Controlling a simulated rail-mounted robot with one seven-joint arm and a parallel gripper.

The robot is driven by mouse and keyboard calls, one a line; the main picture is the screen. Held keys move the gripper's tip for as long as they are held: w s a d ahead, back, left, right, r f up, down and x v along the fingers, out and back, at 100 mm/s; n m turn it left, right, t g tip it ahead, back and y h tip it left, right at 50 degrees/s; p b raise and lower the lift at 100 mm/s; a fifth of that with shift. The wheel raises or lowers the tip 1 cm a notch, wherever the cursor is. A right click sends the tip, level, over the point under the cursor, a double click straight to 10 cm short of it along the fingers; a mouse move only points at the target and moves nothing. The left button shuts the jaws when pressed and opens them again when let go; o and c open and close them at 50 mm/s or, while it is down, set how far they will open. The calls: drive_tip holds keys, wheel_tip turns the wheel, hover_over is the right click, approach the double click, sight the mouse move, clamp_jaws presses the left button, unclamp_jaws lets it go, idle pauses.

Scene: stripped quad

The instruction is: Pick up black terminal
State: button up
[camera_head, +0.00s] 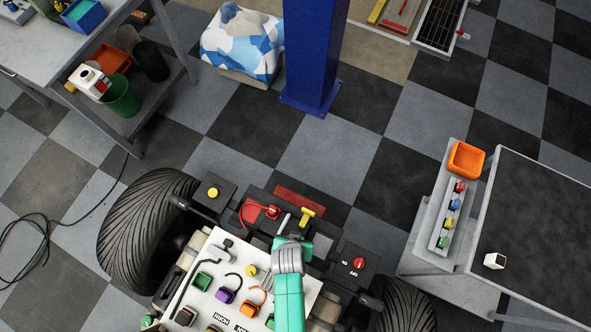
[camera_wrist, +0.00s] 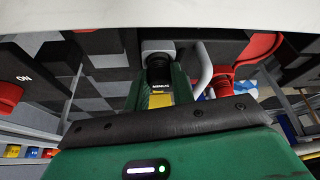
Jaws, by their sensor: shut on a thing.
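Whether the terminal is clear of what lies beneath cannot be told. In the head view my gripper (camera_head: 290,248) is over the middle of the stripped quad, and the terminal is hidden by my arm.
A red terminal with a red cable (camera_head: 272,212) and a yellow T-handle (camera_head: 307,216) are close by. A red knob (camera_head: 359,262) sits to the right. A white panel (camera_head: 222,255) with several coloured connectors lies left of my arm. Large tyres (camera_head: 140,225) flank the quad.

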wheel_tip(320, 180, up, 10)
drive_tip(key=p, duration=0.2)
drive_tip(key=shift+p, duration=0.35)
wheel_tip(320, 180, up, 4)
drive_tip(key=p, duration=0.4)
drive_tip(key=s+d+p, duration=0.1)
drive_tip(key=d+p, duration=0.1)
drive_tip(key=d, duration=0.6)
drive_tip(key=shift+s+d, duration=0.2)
drive_tip(key=shift+s, duration=0.05)
